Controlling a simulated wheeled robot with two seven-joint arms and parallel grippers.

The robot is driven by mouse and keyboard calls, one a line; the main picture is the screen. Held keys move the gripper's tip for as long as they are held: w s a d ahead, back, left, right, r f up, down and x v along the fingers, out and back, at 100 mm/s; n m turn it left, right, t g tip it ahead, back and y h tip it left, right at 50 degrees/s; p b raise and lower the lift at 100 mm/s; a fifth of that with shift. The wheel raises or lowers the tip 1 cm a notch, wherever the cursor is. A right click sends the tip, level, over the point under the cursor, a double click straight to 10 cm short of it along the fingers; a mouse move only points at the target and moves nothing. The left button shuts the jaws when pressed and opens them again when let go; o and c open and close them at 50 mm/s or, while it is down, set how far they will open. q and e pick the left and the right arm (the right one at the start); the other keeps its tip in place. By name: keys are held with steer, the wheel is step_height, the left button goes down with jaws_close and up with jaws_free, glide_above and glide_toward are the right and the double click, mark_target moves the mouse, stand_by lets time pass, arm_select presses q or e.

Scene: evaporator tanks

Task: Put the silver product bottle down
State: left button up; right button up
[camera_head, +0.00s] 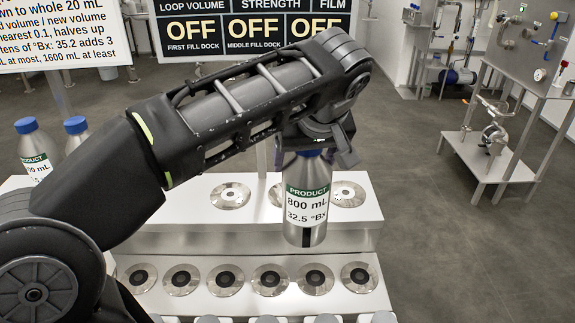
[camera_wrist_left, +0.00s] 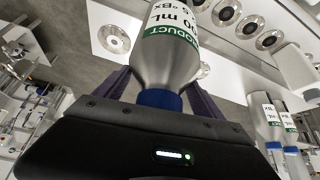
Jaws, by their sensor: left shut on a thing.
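The silver product bottle (camera_head: 307,195) hangs upright from my left gripper (camera_head: 314,152). It has a blue cap and a label reading PRODUCT, 800 mL, 32.5 °Bx. My left gripper is shut on its top, near the cap. In the head view the bottle hangs in front of the raised back step, with its base above the front row of round metal docks (camera_head: 314,279). In the left wrist view the bottle (camera_wrist_left: 168,60) stands out between the two dark fingers. My right gripper is not in view.
The white stepped stand (camera_head: 235,237) has round metal docks on both levels. Two more blue-capped bottles (camera_head: 34,150) stand at the left. Signs (camera_head: 255,28) stand behind the stand. A metal rig (camera_head: 510,120) stands at the right, with open floor between.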

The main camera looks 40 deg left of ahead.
arm_select(q)
steer(key=w+a+p, duration=0.5)
steer(key=w+a, duration=0.6)
steer(key=a, duration=0.2)
steer(key=shift+f, duration=0.1)
step_height(320, 180, down, 3)
steer(key=shift+f+p, duration=0.2)
steer(key=shift+p, duration=0.4)
